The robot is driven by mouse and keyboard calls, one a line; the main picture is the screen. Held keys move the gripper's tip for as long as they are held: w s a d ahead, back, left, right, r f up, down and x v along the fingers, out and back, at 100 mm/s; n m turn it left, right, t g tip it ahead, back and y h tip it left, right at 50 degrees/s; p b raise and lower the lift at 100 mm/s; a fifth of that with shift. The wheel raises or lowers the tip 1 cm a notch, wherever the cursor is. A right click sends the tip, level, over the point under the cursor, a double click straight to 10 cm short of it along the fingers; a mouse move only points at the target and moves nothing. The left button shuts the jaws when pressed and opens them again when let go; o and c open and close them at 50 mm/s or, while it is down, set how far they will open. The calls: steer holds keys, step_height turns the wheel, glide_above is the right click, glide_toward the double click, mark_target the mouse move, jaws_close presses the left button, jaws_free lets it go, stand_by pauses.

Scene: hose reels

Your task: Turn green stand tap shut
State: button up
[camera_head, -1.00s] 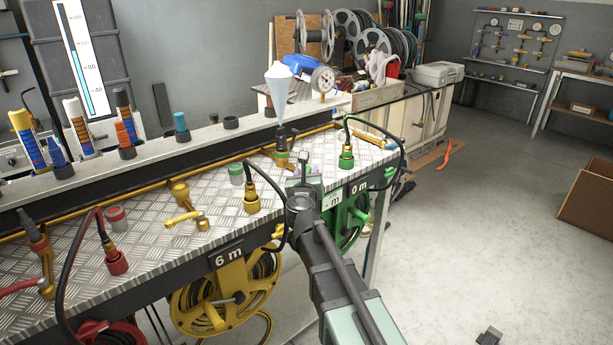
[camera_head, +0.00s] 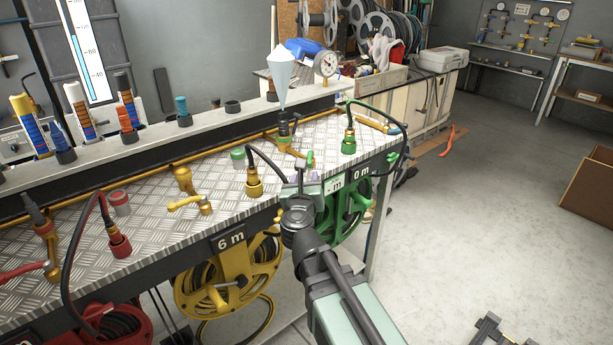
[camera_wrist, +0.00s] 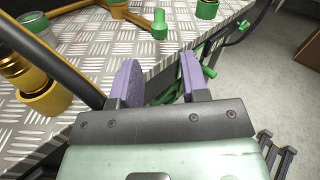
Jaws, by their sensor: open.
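The green stand tap (camera_head: 300,162) is on the checkered-plate bench top. Its green handle end shows just behind my gripper. In the wrist view the green handle (camera_wrist: 160,23) stands at the end of a brass pipe, ahead of my fingertips and between their lines. My gripper (camera_wrist: 160,76) has two purple-padded fingers spread apart with nothing between them. In the head view my gripper (camera_head: 303,180) is at the bench's front edge, above the green reel (camera_head: 345,212). My arm hides part of the reel and edge.
A yellow hose coupling (camera_head: 254,184) with a black hose stands close left of my gripper. A green hose coupling (camera_head: 348,143) stands to the right. A brass tap with yellow handle (camera_head: 184,204) is further left. Open floor (camera_head: 450,230) lies right of the bench.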

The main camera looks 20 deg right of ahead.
steer(key=shift+c, duration=0.3)
steer(key=shift+d+r, duration=0.15)
steer(key=shift+d, duration=0.15)
steer(key=shift+c, duration=1.2)
steer(key=w+d+r+h+p, duration=0.1)
steer(key=d, duration=0.3)
steer(key=w+d+r+m+g+h+p, duration=0.1)
steer(key=d, duration=0.3)
steer(key=w+d+m+h+p, duration=0.1)
steer(key=d, duration=0.3)
steer(key=shift+d+r+g, duration=0.3)
steer(key=shift+r, duration=0.1)
jaws_close()
steer(key=w+d+r+n+t+y+p, duration=0.15)
steer(key=w+d+n+y+p, duration=0.25)
steer(key=w+d+n+y, duration=0.75)
steer(key=n+g+y, duration=0.6)
steer(key=g+y, duration=0.6)
steer(key=y, duration=0.1)
glide_toward(310, 158)
steer(key=b+x, duration=0.3)
steer(key=x, duration=0.4)
steer(key=shift+f+t, duration=0.25)
steer(key=shift+t, duration=0.1)
